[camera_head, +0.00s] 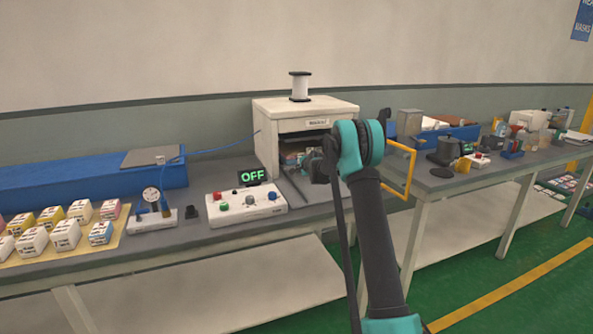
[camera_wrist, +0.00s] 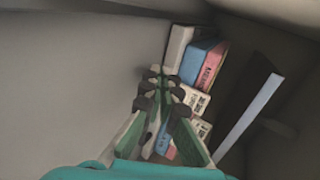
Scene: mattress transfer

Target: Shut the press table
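The press is a white box-shaped machine (camera_head: 262,140) with an open front, standing on the grey bench. A yellow frame (camera_head: 411,165) stands out at its right side, partly behind my arm; I cannot tell whether it is joined to the press. Small colored boxes (camera_wrist: 197,65) lie inside a pale-walled space in the wrist view. My gripper (camera_wrist: 161,72) points at these boxes, its fingertips close together with nothing clearly held between them. In the head view my forearm reaches to the press opening and hides its right part and my fingertips.
A control box (camera_head: 246,210) with knobs and a lit green OFF display (camera_head: 252,176) stands left of the press opening. Small cartons (camera_head: 66,233) and a gauge device (camera_head: 153,212) are farther left. The right bench (camera_head: 437,183) is cluttered.

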